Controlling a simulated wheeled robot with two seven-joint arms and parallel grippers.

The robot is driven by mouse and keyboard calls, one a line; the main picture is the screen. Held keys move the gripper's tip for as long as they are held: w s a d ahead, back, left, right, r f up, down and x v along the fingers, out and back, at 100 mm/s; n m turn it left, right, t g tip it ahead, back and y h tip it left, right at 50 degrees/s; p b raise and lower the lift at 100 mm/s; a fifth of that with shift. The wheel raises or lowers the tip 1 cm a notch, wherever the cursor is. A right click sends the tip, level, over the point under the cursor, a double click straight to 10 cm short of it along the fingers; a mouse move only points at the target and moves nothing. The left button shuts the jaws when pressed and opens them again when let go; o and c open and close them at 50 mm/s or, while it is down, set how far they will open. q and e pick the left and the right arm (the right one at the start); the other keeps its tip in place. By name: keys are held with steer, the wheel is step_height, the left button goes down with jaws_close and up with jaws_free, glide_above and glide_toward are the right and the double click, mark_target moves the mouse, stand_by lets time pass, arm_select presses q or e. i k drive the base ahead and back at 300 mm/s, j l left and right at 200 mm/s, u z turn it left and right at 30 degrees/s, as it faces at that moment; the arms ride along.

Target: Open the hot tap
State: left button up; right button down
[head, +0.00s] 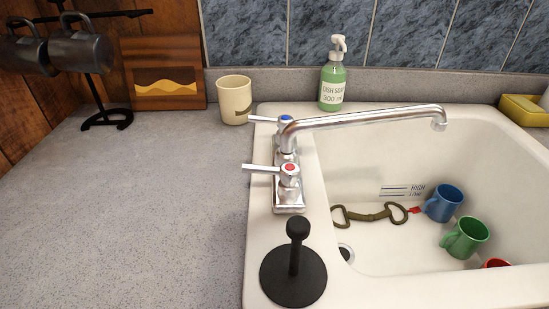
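The hot tap (288,169) is the nearer of two handles on a chrome mixer, marked with a red cap. Its lever points left over the counter. The cold tap (286,120) behind it has a blue cap, and its lever also points left. The spout (370,117) reaches right over the white sink (375,152). No water stream shows under the spout. Neither of my grippers is in view.
A black plunger-shaped stopper (294,270) stands close in front of the mixer. A cream cup (235,100) and a soap bottle (332,80) stand behind. Blue (443,203) and green (465,238) mugs lie in the sink. The left counter (140,210) is clear.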

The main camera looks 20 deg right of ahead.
mark_target(289, 173)
steer(key=k+l+u, duration=0.65)
steer(key=i, duration=0.05)
